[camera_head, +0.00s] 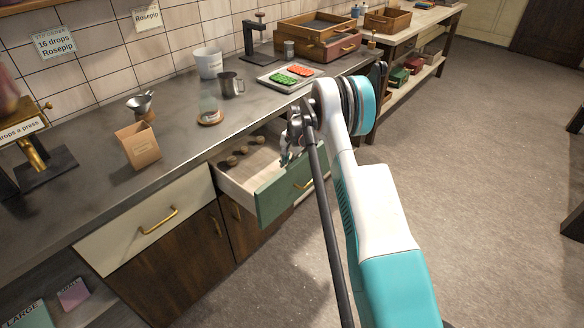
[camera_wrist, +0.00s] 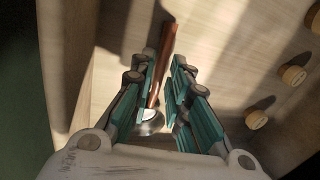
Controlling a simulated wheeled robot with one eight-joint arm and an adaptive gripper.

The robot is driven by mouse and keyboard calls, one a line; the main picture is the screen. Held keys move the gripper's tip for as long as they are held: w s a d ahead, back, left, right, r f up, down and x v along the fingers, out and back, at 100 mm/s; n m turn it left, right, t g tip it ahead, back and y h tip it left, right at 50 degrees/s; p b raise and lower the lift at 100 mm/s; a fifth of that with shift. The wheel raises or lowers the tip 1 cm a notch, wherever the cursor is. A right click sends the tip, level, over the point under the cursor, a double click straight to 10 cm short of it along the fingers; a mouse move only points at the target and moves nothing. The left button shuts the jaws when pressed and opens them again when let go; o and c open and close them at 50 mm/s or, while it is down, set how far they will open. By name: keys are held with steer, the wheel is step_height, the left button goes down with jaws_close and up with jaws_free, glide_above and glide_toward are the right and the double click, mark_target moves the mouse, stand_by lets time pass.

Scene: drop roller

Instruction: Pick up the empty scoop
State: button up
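The scoop (camera_wrist: 163,62) lies in the open drawer in the wrist view, with a slim reddish-brown handle and a round metal bowl (camera_wrist: 152,122). The bowl is partly hidden by my fingers, and I cannot see what is inside it. My gripper (camera_wrist: 163,66) is open over the drawer, with a teal-padded finger on each side of the handle. The handle lies closer to the left finger; I cannot tell whether they touch. In the head view my gripper (camera_head: 288,153) is at the drawer's right part, and the scoop is not discernible there.
The open drawer (camera_head: 270,203) has a green front and holds several round wooden-topped pieces (camera_head: 232,160) on its left side. Its walls surround my gripper. The counter (camera_head: 185,130) above carries a glass vessel (camera_head: 209,108), a metal mug (camera_head: 231,84) and a paper bag (camera_head: 139,146).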

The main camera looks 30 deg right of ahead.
steer(key=shift+x, duration=0.8)
steer(key=shift+r, duration=0.1)
jaws_close()
steer(key=shift+r, duration=0.1)
